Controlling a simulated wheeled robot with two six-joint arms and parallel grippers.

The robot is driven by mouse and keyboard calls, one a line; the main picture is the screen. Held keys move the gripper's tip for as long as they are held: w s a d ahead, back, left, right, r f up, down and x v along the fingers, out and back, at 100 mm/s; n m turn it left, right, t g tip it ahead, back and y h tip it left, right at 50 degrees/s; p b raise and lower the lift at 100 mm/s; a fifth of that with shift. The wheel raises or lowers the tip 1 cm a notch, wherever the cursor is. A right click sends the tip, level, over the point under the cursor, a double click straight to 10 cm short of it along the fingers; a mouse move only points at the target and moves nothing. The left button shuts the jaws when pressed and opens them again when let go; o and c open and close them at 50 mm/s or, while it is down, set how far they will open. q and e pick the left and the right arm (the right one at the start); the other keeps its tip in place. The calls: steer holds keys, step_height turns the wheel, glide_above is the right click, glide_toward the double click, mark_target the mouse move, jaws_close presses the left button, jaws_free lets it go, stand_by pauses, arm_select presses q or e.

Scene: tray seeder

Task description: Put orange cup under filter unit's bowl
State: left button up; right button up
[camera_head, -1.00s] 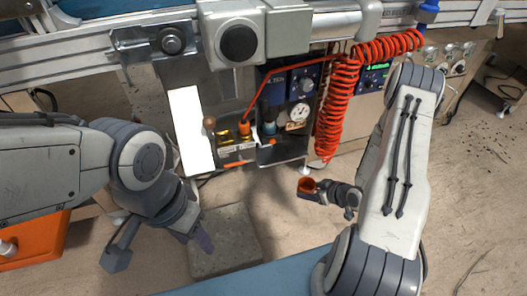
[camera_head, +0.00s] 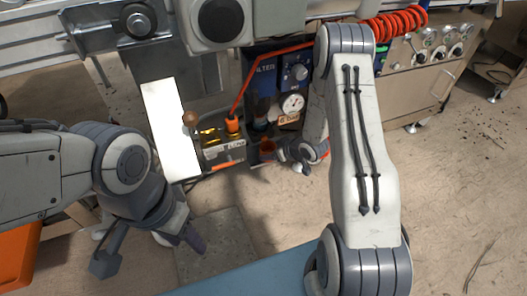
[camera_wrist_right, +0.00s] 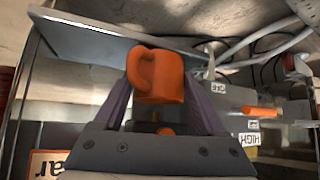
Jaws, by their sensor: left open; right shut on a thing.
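The orange cup (camera_head: 267,147) is held in my right gripper (camera_head: 280,151), in front of the filter unit. The filter unit (camera_head: 264,75) is a blue panel with a knob and a round gauge. Its dark bowl (camera_head: 260,113) hangs left of the gauge, and the cup appears just below it in the picture; I cannot tell whether it is directly underneath. My left gripper (camera_head: 192,240) is open and empty at lower left.
A tray with yellow pieces and an orange-capped part (camera_head: 232,124) stands left of the cup. A white panel (camera_head: 168,125) is further left. Red coiled hose (camera_head: 395,22) hangs behind my right arm. Clear floor lies at right.

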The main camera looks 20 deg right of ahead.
mark_target(263, 147)
steer(key=w, duration=0.1)
steer(key=w+a+b, duration=0.1)
steer(key=w, duration=0.1)
steer(key=w+b, duration=0.1)
steer(key=shift+w+a+f, duration=0.15)
steer(key=shift+a, duration=0.25)
steer(key=shift+d+f+b, duration=0.1)
steer(key=shift+f+b, duration=0.15)
steer(key=shift+b, duration=0.35)
steer(key=shift+r, duration=0.1)
